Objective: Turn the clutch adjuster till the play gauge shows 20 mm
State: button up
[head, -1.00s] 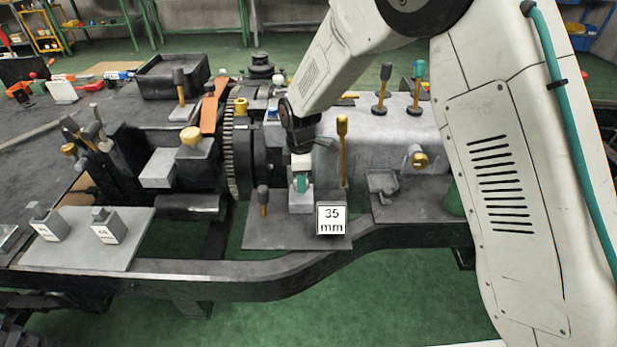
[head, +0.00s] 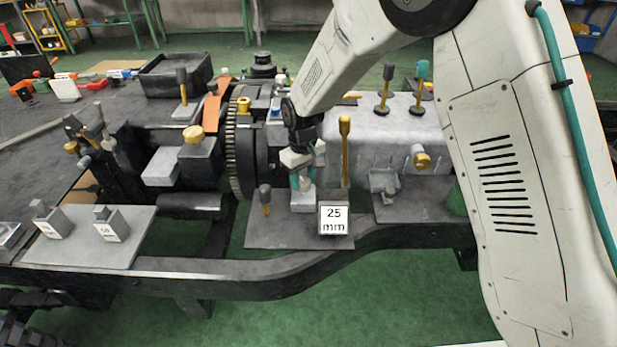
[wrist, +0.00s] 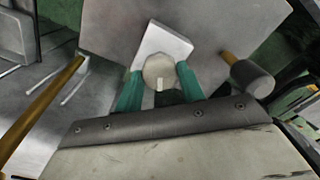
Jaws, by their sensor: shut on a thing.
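The play gauge (head: 333,219) is a white card on the front edge of a dark plate and reads 25 mm. The clutch adjuster (wrist: 159,72) is a pale, roughly round knob with a lighter mark, on a light block (head: 303,202). In the head view my gripper (head: 301,183) points down onto the block, and its fingers hide most of the knob. In the wrist view its two green fingers (wrist: 160,85) stand on either side of the knob and are shut on it.
A short dark-headed lever (head: 265,197) stands left of the block; it also shows in the wrist view (wrist: 252,78). A tall yellow lever (head: 345,150) stands close on the right. A toothed flywheel (head: 235,150) is behind to the left. Two small blocks sit on a grey plate (head: 80,252).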

aim_at(303, 182)
jog(key=m, duration=0.5)
jog(key=shift+s+m, duration=0.1)
jog(key=shift+m, duration=0.2)
jog(key=m, duration=0.5)
dwell(0.4)
jog(key=o, duration=1)
jog(key=shift+a, duration=0.1)
jog(key=shift+c, duration=0.2)
notch_tip(303, 182, up, 8)
jog(key=shift+f, duration=0.1)
